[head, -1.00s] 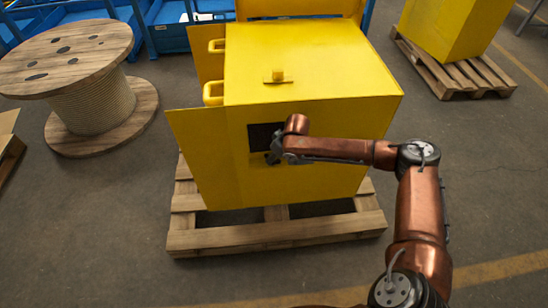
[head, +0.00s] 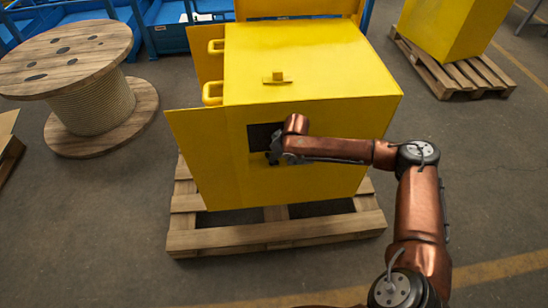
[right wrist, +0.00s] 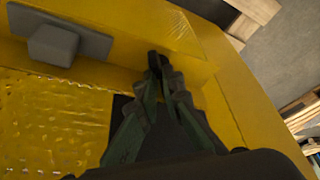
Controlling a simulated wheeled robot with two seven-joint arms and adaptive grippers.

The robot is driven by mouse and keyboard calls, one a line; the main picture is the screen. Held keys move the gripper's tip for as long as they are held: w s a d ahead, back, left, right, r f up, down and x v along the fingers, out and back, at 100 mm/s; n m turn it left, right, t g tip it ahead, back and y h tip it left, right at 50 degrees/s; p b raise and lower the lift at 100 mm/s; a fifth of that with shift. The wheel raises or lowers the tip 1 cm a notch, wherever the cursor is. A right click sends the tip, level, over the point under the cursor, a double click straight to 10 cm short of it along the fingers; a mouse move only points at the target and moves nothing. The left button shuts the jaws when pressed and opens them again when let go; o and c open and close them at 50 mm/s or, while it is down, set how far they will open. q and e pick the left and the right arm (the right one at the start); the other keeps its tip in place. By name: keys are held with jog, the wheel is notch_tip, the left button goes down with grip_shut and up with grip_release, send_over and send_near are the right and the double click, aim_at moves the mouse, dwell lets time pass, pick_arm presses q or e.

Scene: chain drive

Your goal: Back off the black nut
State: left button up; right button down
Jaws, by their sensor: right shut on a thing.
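A yellow machine housing (head: 300,75) stands on a wooden pallet, with a dark rectangular opening (head: 258,136) in its front face. My right gripper (head: 274,158) is at this front face, just beside and below the opening. In the right wrist view my right gripper (right wrist: 158,66) has its fingers closed together on a small black thing, which looks like the black nut (right wrist: 153,56). The fingers hide most of it, and its thread or bolt cannot be made out. My left gripper is not in view.
In the right wrist view a grey block on a plate (right wrist: 55,45) sits on the yellow housing. The wooden pallet (head: 225,240) juts out below it. A wooden cable reel (head: 95,100) stands at the left. The grey floor in front is clear.

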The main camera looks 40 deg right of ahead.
jog(key=shift+a, duration=0.1)
dwell(0.7)
jog(key=c, duration=2)
grip_release()
jog(key=shift+f, duration=0.1)
jog(key=shift+o, duration=0.2)
jog(key=v, duration=1.2)
jog(key=shift+w, duration=0.1)
